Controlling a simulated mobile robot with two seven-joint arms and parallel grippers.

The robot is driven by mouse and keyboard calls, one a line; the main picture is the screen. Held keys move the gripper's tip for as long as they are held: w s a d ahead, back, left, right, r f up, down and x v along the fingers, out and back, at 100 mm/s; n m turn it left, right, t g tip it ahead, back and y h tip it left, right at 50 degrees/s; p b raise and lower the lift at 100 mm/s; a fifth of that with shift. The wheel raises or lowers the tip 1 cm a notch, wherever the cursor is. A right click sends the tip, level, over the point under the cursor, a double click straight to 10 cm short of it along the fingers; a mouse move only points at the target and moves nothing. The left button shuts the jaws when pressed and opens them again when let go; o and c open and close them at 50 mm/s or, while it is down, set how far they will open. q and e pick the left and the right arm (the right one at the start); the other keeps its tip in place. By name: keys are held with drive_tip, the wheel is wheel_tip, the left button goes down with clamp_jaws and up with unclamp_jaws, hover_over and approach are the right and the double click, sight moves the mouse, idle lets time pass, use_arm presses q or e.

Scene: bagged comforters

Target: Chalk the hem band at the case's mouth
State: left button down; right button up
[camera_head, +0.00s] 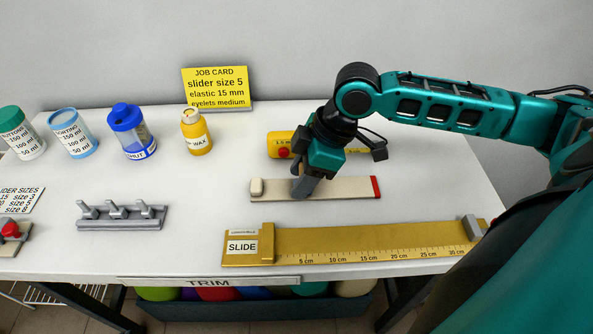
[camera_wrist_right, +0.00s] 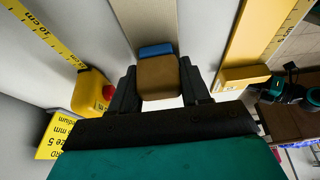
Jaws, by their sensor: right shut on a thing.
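My right gripper (camera_head: 303,187) points down at a long beige strip (camera_head: 340,188) with a red right end, which lies flat on the white table. In the right wrist view, my right gripper (camera_wrist_right: 160,88) is shut on a tan block (camera_wrist_right: 160,78) with a blue edge (camera_wrist_right: 156,50). The strip (camera_wrist_right: 146,20) runs away beyond that block. I cannot tell whether the held block touches the strip. No case or hem band can be clearly made out.
A brass SLIDE ruler (camera_head: 340,244) lies along the front. A yellow tape measure (camera_head: 280,145) is behind the strip. A grey pegged rack (camera_head: 122,216) is at left. Several jars, including a blue one (camera_head: 131,131), and a yellow job card (camera_head: 217,88) stand at the back.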

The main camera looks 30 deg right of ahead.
idle(0.3)
drive_tip(key=shift+w+a+p, duration=0.65)
drive_tip(key=shift+a, duration=0.35)
drive_tip(key=shift+s+d, duration=0.1)
drive_tip(key=shift+d, duration=0.05)
drive_tip(key=shift+s+d+f+p, duration=0.1)
drive_tip(key=shift+s+d+p, duration=0.45)
drive_tip(key=shift+d, duration=0.3)
drive_tip(key=shift+a, duration=0.15)
drive_tip(key=shift+w+a, duration=0.1)
drive_tip(key=shift+a, duration=0.05)
drive_tip(key=shift+w+a+p, duration=0.4)
drive_tip(key=shift+a+p, duration=0.1)
drive_tip(key=shift+a, duration=0.2)
drive_tip(key=shift+d, duration=0.1)
